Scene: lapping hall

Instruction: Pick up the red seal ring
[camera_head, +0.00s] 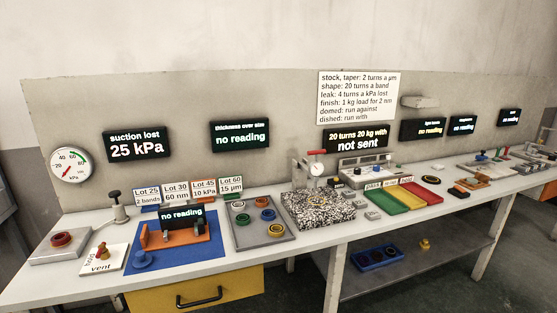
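A dark red ring (61,240), which looks like the red seal ring, sits on a pale grey block (46,257) at the far left end of the bench. Neither of my grippers shows in the head view.
A blue mat (195,258) carries an orange fixture (176,236). A speckled plate (318,208) lies right of the ring tray. A yellow drawer (190,294) is below the bench top.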

